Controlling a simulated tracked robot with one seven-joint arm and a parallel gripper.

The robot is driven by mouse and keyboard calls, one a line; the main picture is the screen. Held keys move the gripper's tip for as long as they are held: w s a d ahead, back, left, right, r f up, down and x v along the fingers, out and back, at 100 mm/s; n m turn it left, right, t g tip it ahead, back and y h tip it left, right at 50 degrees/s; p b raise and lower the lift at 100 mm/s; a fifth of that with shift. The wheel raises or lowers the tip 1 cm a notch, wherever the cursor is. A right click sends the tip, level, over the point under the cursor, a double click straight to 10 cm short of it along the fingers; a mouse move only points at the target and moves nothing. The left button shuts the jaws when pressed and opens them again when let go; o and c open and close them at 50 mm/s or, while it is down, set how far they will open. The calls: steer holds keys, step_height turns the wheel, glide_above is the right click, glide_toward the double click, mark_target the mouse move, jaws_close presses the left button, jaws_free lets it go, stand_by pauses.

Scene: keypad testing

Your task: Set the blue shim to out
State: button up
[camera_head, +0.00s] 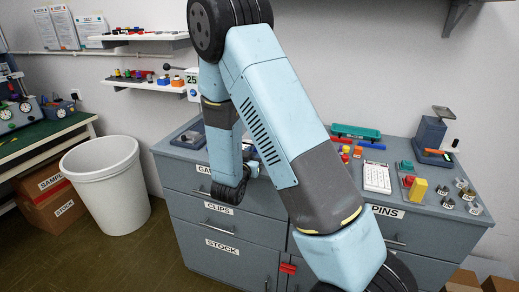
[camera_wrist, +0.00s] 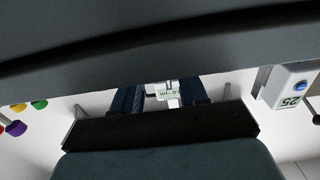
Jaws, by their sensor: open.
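My gripper (camera_wrist: 160,97) shows in the wrist view with its two dark blue fingers apart. A small white tag (camera_wrist: 168,93) with dark lettering shows between the fingers; the lettering is too small to read surely, and I cannot tell whether the fingers touch anything. In the head view the fingertips are hard to make out beside the arm, near the left part of the grey cabinet top. I cannot surely pick out the blue shim. A flat blue piece (camera_head: 371,145) lies at the right of the cabinet top.
The grey cabinet (camera_head: 222,222) carries a white keypad (camera_head: 377,177), a yellow block (camera_head: 418,189) and several small metal parts at right. A wall shelf with a white box marked 25 (camera_head: 193,84) is behind; the box also shows in the wrist view (camera_wrist: 289,84). A white bin (camera_head: 105,185) stands left.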

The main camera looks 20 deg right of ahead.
steer(key=shift+x, duration=1.9)
jaws_close()
